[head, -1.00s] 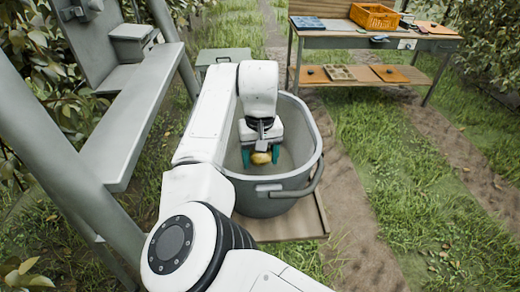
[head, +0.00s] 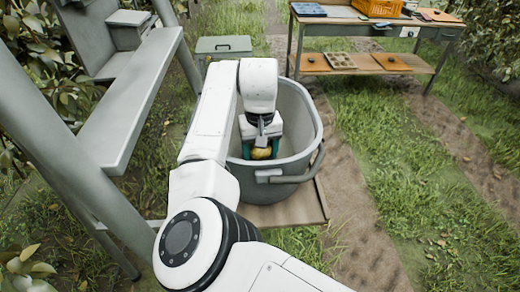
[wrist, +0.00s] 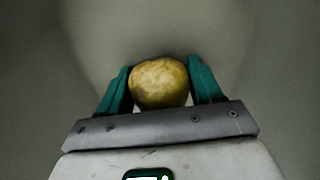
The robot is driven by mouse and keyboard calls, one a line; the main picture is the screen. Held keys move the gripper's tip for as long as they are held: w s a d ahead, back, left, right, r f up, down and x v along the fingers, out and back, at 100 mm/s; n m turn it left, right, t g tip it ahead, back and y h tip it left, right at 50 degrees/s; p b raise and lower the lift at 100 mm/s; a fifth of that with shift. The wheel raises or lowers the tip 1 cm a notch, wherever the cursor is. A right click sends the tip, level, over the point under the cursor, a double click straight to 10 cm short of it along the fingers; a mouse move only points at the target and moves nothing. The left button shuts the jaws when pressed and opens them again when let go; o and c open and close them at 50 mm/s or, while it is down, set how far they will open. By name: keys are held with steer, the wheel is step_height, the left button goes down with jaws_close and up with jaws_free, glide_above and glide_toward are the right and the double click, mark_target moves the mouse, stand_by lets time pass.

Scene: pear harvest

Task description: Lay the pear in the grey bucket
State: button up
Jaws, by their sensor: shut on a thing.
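The yellow-brown pear (head: 261,153) is between the teal fingers of my gripper (head: 261,154), inside the grey bucket. In the wrist view the pear (wrist: 160,83) sits between both fingers of my gripper (wrist: 160,80), which is shut on it. The grey bucket (head: 312,120) stands on a wooden board, its handle on the near right side. Its grey inside fills the wrist view around the pear. I cannot tell whether the pear touches the bucket's floor.
A grey metal frame with a shelf (head: 130,105) stands close on the left. A workbench (head: 375,45) with an orange crate (head: 378,8) is at the back right. A small grey-green box (head: 224,46) is behind the bucket. Grass and a dirt path lie to the right.

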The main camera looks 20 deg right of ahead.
steer(key=shift+f, duration=0.15)
steer(key=o, duration=1.2)
